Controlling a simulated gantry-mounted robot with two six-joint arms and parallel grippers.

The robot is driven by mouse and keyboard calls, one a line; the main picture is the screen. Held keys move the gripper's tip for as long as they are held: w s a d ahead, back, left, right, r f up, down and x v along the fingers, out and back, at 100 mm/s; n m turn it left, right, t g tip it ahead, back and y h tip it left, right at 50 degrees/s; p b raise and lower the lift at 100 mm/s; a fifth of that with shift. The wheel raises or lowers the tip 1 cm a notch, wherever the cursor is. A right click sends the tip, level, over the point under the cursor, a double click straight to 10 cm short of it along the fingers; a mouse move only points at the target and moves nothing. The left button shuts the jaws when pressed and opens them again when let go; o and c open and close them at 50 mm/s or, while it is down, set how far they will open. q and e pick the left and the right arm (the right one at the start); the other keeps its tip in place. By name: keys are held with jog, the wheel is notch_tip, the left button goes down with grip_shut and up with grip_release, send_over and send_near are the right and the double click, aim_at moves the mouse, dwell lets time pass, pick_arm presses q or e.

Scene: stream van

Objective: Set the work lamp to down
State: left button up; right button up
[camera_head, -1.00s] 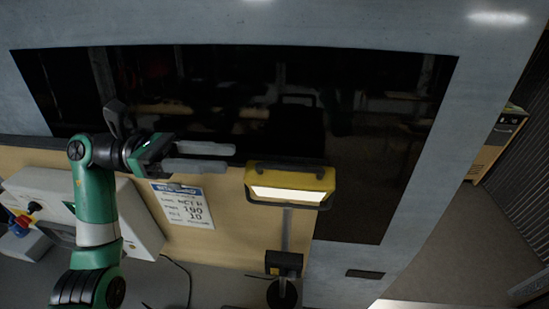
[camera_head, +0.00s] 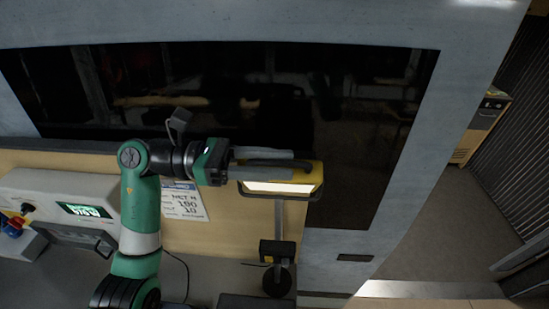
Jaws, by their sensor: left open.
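The yellow work lamp (camera_head: 312,178) stands on a thin post with a dark base, right of centre in the head view. Its lit panel (camera_head: 278,188) faces toward me. My left gripper (camera_head: 300,162) comes in from the left with its fingers open, reaching over the top of the lamp head and hiding part of it and its handle. I cannot tell whether the fingers touch the lamp. My right gripper is not in view.
A white box with a green display (camera_head: 84,210) sits at the lower left, with a red and blue plug-like part beside it. A printed sheet (camera_head: 186,204) is on the wooden panel behind my arm. A large dark window fills the back. Open floor lies at the right.

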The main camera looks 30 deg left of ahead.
pick_arm(q)
jog(key=shift+c, duration=0.2)
grip_shut()
dwell(1.2)
